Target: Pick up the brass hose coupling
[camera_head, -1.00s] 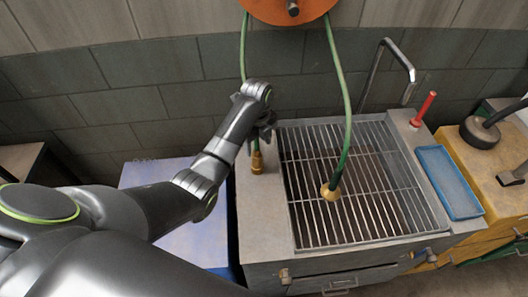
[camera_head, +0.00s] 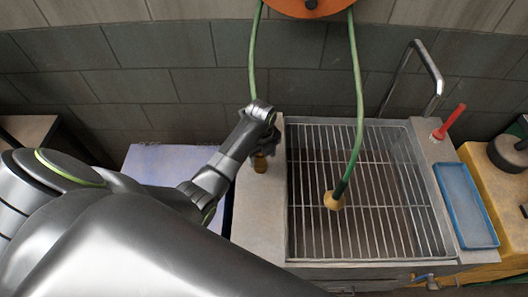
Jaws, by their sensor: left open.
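A small brass fitting, which looks like the brass hose coupling (camera_head: 261,165), stands on the left ledge of the sink. My left gripper (camera_head: 268,145) is right above and beside it, dark and partly hidden behind my own wrist. The gripper is open; the frames do not show clearly whether its fingers are around the coupling. A green hose (camera_head: 359,95) hangs from an orange reel, and its right strand ends in a yellow-brass rounded end (camera_head: 334,201) over the sink grate (camera_head: 375,225). The left strand runs down behind my wrist. My right gripper is not in view.
The orange reel (camera_head: 302,6) is on the tiled wall. A bent metal faucet (camera_head: 431,68), a red handle (camera_head: 452,121) and a blue tray (camera_head: 465,205) are at the right of the sink. A pale blue-lilac surface (camera_head: 170,165) lies to the left.

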